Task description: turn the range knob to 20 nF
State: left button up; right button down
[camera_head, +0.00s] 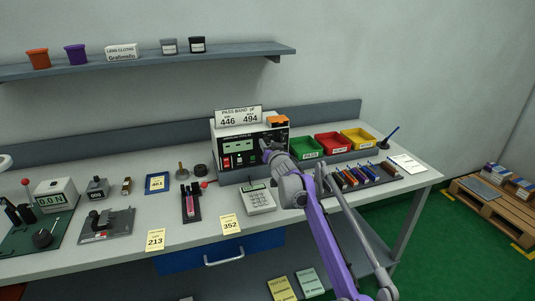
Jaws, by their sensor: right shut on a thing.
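The meter (220,132) stands at the back of the bench, with a green display (239,146) and red and black sockets low on its dark front. A pass band card (238,118) on top reads 446 and 494. My right gripper (266,147) reaches the right part of the meter's front from the lower right and is shut on the range knob there. The gripper covers the knob, so its pointer and scale marks cannot be read. My left gripper is not in view.
Green (306,148), red (333,142) and yellow (358,138) bins stand right of the meter. A rack of coloured parts (360,177) lies before them, near my right arm. A calculator (259,199) sits in front of the meter. A shelf (150,65) hangs above.

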jog(key=shift+m+b, duration=0.6)
jog(key=shift+b, duration=0.05)
jog(key=c, duration=0.5)
grip_release()
jog(key=shift+b+v, duration=0.75)
jog(key=shift+v, duration=0.15)
jog(key=b+v, duration=0.1)
jog(key=v, duration=0.8)
jog(key=shift+b, duration=0.35)
jog(key=shift+d, duration=0.1)
